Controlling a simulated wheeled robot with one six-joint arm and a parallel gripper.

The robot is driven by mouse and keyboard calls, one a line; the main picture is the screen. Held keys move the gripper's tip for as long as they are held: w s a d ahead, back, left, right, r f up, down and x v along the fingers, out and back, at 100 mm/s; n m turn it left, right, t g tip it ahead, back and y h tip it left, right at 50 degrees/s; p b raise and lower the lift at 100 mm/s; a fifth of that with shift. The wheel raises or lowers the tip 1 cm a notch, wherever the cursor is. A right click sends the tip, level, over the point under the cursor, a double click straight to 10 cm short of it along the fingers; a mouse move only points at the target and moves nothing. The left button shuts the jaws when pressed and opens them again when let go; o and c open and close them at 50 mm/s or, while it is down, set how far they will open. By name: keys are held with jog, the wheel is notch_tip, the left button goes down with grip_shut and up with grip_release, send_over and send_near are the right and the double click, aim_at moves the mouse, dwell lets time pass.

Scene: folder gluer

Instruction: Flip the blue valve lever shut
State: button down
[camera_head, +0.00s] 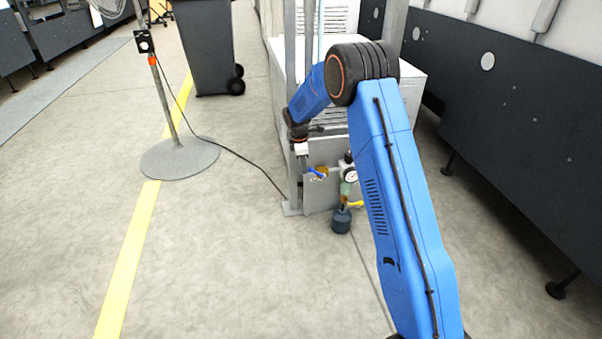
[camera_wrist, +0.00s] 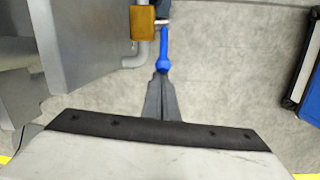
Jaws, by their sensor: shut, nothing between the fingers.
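The blue valve lever (camera_head: 315,173) is small in the head view, beside the brass valve body (camera_head: 322,169) on the grey panel. In the wrist view the blue lever (camera_wrist: 164,48) runs lengthwise from next to the brass valve body (camera_wrist: 143,23) down to my fingertips. My gripper (camera_wrist: 162,77) is shut and empty, its fingertips at the lever's near, wider end. I cannot tell whether they touch it. In the head view my gripper (camera_head: 304,161) is beside the panel, just left of the lever, its fingers hard to make out.
A pressure gauge (camera_head: 350,175) and a dark filter bowl (camera_head: 341,219) are right of the valve, partly behind my arm. A grey post (camera_head: 294,190) stands at the panel's left edge. A round stand base (camera_head: 180,158) with a cable is further left. Floor in front is clear.

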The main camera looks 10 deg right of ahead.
jog(key=d+r+y, duration=0.1)
jog(key=d+y, duration=0.1)
jog(key=d+r+y, duration=0.2)
jog(key=y, duration=0.1)
jog(key=shift+d+r, duration=0.1)
jog(key=shift+d, duration=0.15)
jog(key=d+y, duration=0.1)
jog(key=y, duration=0.1)
jog(key=d+r+y, duration=0.1)
jog(key=d, duration=0.1)
jog(key=shift+d+y, duration=0.15)
jog(key=shift+y, duration=0.25)
jog(key=shift+d, duration=0.8)
jog(key=a+r, duration=0.2)
jog(key=a, duration=0.2)
jog(key=d+v, duration=0.1)
jog(key=v, duration=0.8)
jog(key=shift+w, duration=0.25)
jog(key=shift+d, duration=0.2)
